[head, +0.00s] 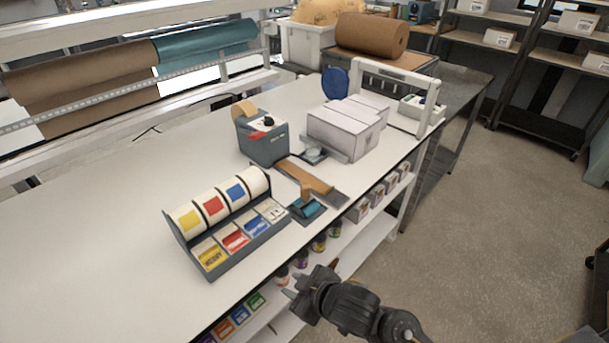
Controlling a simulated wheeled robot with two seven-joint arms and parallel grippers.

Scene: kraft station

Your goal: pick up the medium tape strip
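A brown tape strip (305,177) lies on a narrow grey plate in front of the grey tape dispenser (264,142). I cannot tell from here whether it is one strip or several, or which length is the medium one. The dispenser carries a tan tape roll (244,111). My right gripper (289,286) is in front of the bench's front edge, low and well apart from the tape. Its two fingertips look apart, with nothing seen between them. My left gripper is out of view.
A label dispenser (222,222) with coloured rolls stands left of the tape. A teal-handled tool (307,208) lies at the plate's near end. Pale boxes (345,129) stand behind. Bottles and small boxes fill the shelf below. The bench's left part is clear.

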